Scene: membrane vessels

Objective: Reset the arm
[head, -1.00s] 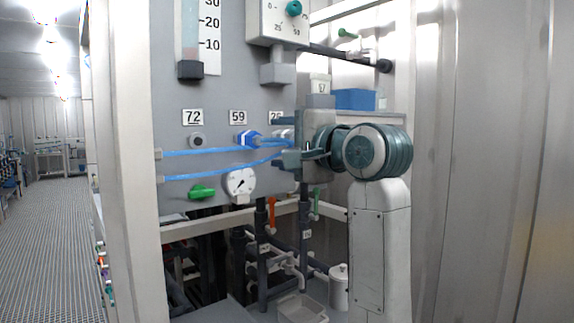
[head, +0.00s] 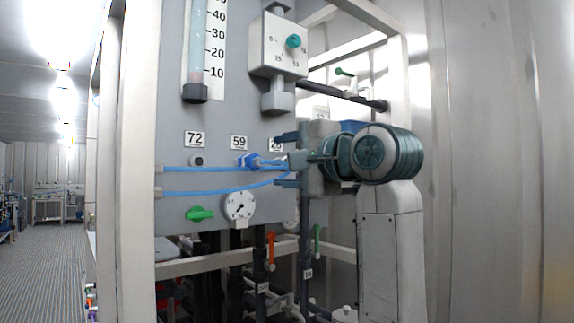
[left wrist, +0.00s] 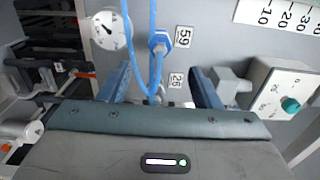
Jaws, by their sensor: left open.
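My left gripper (head: 284,160) is open in front of the grey panel (head: 215,120), its two blue fingers spread above and below. In the left wrist view the open fingers (left wrist: 160,88) stand either side of a blue tube loop and the number 26 label (left wrist: 175,80). Blue tubes (head: 215,169) run from the frame on the left toward the gripper. A blue fitting (head: 247,160) sits under the 59 label and also shows in the left wrist view (left wrist: 160,40). Whether the tubes touch the gripper cannot be told. My right gripper is out of view.
A dial gauge (head: 239,207) and a green valve handle (head: 200,213) are low on the panel. A control box with a teal knob (head: 293,42) is above the gripper. A metal wall (head: 490,150) stands to the right; an aisle is open at left.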

